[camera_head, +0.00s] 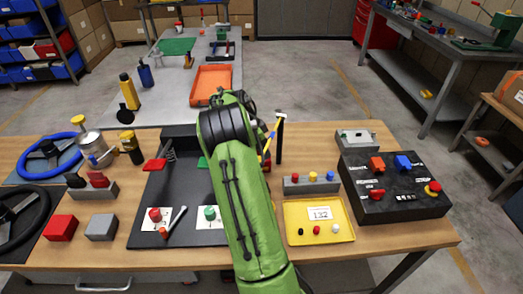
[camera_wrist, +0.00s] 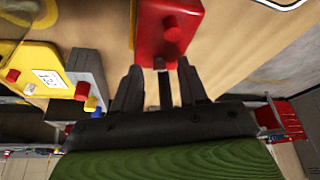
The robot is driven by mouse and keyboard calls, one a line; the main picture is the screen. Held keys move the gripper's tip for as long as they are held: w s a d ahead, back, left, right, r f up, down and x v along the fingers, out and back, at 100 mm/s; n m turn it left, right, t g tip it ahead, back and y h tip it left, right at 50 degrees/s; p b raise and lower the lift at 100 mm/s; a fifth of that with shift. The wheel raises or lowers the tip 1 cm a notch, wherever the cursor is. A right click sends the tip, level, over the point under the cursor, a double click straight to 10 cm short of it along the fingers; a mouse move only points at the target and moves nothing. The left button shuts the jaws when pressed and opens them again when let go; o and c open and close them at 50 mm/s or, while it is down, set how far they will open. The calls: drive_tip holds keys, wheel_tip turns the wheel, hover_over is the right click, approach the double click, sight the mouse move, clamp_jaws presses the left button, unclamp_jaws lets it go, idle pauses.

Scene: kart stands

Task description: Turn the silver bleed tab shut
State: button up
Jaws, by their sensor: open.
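I cannot make out the silver bleed tab for certain in either view. In the head view a small silver lever (camera_head: 178,218) with a red end lies on the dark mat (camera_head: 150,190), beside a red knob (camera_head: 155,214) on a white card. In the wrist view my gripper (camera_wrist: 160,72) is open, its two dark fingers apart. In the head view my green arm hides my gripper and part of the table.
A yellow tray (camera_head: 302,235) marked 132 and a grey block (camera_head: 298,186) with coloured knobs are right of my arm. A black panel (camera_head: 400,207) stands further right. Steering wheels, cans and bottles crowd the left. An orange tray (camera_head: 211,70) is on the table behind.

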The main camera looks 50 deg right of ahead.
drive_tip(key=shift+f, duration=0.1)
clamp_jaws()
drive_tip(key=m+p, duration=0.1)
drive_tip(key=m+g+p, duration=0.1)
drive_tip(key=shift+w+d+r+m+p, duration=0.1)
drive_tip(key=shift+r+m+p, duration=0.1)
drive_tip(key=shift+m+p, duration=0.2)
drive_tip(key=shift+w+d+f+m+y+p, duration=0.1)
drive_tip(key=shift+m+y+p, duration=0.5)
drive_tip(key=shift+m, duration=0.2)
drive_tip(key=shift+f, duration=0.1)
unclamp_jaws()
drive_tip(key=shift+g, duration=0.3)
